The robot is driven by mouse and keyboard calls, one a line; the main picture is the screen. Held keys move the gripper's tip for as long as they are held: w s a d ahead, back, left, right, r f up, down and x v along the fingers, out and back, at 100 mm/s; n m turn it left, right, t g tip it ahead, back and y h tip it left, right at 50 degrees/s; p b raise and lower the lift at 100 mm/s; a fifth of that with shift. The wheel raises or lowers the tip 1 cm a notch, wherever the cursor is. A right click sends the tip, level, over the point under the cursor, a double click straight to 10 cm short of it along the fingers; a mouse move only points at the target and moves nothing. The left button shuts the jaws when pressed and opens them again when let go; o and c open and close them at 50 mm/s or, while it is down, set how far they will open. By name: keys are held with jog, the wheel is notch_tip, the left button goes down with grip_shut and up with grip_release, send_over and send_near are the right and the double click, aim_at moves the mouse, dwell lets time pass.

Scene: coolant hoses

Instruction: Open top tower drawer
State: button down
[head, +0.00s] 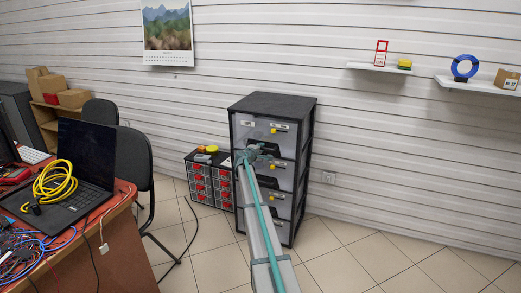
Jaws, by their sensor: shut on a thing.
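A black drawer tower (312,135) with a dark top stands against the slatted wall in the head view. Its top drawer (242,134) has a grey front with white labels and a yellow knob (273,130). My gripper (257,151) is at the lower part of that front, below and left of the knob. It is shut on a part of the top drawer that looks like its handle; the fingers hide the contact. I cannot tell whether the drawer stands slightly out. Lower drawers with yellow knobs show beside my arm.
A small cabinet with red-handled drawers (199,183) stands left of the tower, small items on top. A desk (122,205) with a laptop (82,160) and yellow hose (55,184) is at left, with a black chair (133,160). The tiled floor at right is clear.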

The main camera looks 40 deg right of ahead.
jog(key=f+b+v, duration=0.2)
jog(key=v, duration=0.9)
jog(key=f+b+v, duration=0.2)
jog(key=b+v, duration=0.1)
jog(key=v, duration=0.9)
jog(key=shift+s+a, duration=0.2)
jog(key=shift+a, duration=0.25)
jog(key=shift+f, duration=0.1)
jog(key=c, duration=1.1)
grip_release()
jog(key=v, duration=1.2)
